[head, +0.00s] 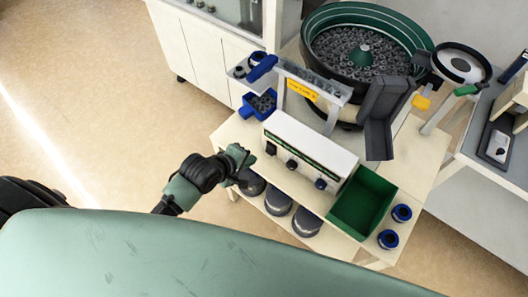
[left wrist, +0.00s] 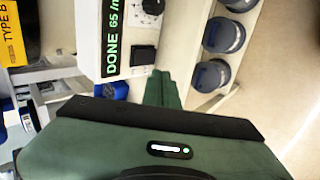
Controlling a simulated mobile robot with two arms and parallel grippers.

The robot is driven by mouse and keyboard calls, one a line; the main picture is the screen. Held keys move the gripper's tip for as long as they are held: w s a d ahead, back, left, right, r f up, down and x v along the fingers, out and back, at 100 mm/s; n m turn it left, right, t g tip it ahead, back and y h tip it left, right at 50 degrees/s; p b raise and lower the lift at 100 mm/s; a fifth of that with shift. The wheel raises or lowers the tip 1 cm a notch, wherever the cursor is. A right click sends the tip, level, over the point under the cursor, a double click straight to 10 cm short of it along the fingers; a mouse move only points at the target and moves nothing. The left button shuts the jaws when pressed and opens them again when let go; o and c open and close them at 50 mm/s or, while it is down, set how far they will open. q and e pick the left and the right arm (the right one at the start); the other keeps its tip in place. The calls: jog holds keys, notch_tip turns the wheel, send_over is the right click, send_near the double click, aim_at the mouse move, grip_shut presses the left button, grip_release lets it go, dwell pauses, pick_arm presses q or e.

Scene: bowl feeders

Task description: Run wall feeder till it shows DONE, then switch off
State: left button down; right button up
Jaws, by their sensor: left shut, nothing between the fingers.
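The feeder controller (head: 318,146) is a white box on the bench, in front of the bowl feeder (head: 400,38). In the left wrist view its display (left wrist: 112,35) shows green text reading DONE and 65. Below the text is a black switch (left wrist: 144,55), with a round knob (left wrist: 153,6) farther along the panel. In the head view the switch (head: 270,148) is at the panel's left end. My left gripper (head: 246,158) is shut and empty, just left of that end. Its green fingers (left wrist: 164,88) appear close to the switch; contact cannot be told. My right gripper is out of view.
Several grey-lidded containers (head: 278,201) stand on the shelf below the controller. Blue bins (head: 259,105) with parts sit at the left. Open floor lies left of the bench.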

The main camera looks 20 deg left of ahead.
aim_at(270, 147)
pick_arm(q)
jog(key=x, duration=0.5)
jog(key=w+r+x, duration=0.1)
jog(key=x, duration=0.1)
jog(key=shift+w+d+f, duration=0.15)
jog(key=shift+d+f, duration=0.05)
jog(key=shift+w+d+f, duration=0.15)
jog(key=shift+w+f, duration=0.05)
jog(key=shift+w, duration=0.25)
jog(key=shift+f+t+b, duration=0.25)
jog(key=shift+t+b, duration=0.05)
jog(key=shift+b, duration=0.1)
jog(key=shift+w+r, duration=0.1)
jog(key=shift+r, duration=0.1)
jog(key=shift+r+p, duration=0.1)
jog(key=shift+p, duration=0.2)
jog(key=shift+w+d+r+p, duration=0.1)
jog(key=shift+w+r+p, duration=0.05)
jog(key=shift+r+p, duration=0.75)
